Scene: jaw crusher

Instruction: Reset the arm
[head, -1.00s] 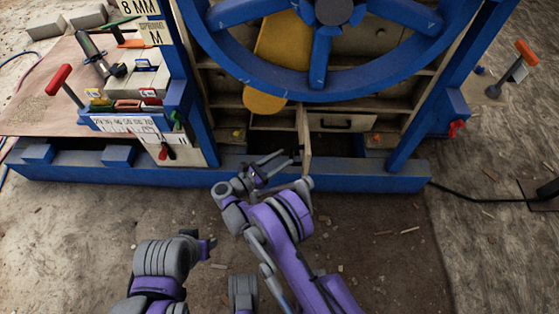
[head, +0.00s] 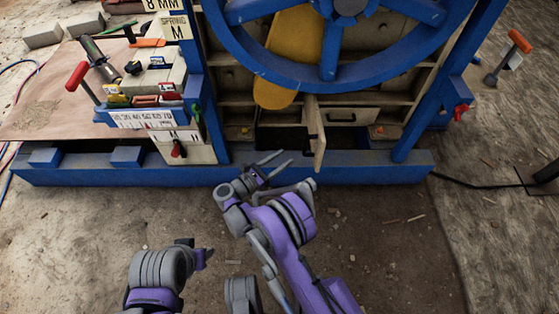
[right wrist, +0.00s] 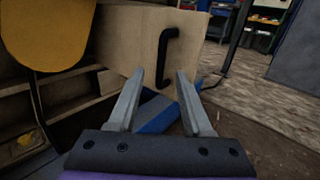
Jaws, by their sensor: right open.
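My right gripper (head: 284,159) is open and empty in front of the jaw crusher's blue base beam (head: 375,176). A small wooden door (head: 319,150) with a black handle stands swung open just right of the fingertips, with a gap between. In the right wrist view the two fingers (right wrist: 157,95) are spread with nothing between them, and the door panel (right wrist: 130,38) and its handle (right wrist: 165,55) lie beyond. Part of my left arm (head: 160,275) shows at lower left; its gripper jaws cannot be made out.
The blue wheel (head: 330,72) and yellow lever (head: 290,50) are above the wooden compartments. A closed drawer (head: 353,115) is right of the open door. A red-handled lever (head: 77,76) stands at left. A hammer (head: 507,55) is at right. The dirt floor in front is mostly clear.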

